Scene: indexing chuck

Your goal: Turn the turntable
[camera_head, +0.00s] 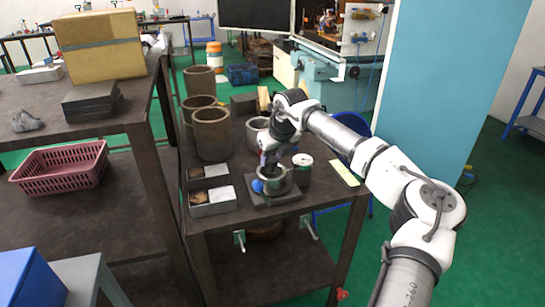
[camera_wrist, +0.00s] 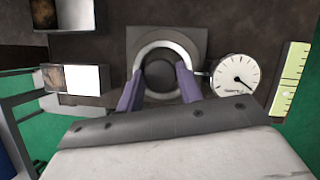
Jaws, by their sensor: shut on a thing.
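The turntable (camera_head: 275,188) is a round grey metal ring on a dark square base plate (camera_head: 272,203), near the front of the dark table. In the wrist view the turntable (camera_wrist: 160,46) is a pale ring around a dark round centre, with its square plate behind it. My gripper (camera_head: 268,165) reaches down onto the turntable from above. In the wrist view the purple fingers of my gripper (camera_wrist: 159,85) lie on the left and right outer sides of the ring, shut on it. The fingers hide parts of the ring's sides.
A round dial gauge (camera_wrist: 237,76) stands close to the right finger. Small open boxes (camera_head: 213,201) lie left of the plate. Tall brown cylinders (camera_head: 211,134) stand at the back left. A pale green scale strip (camera_head: 344,173) lies at the right edge.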

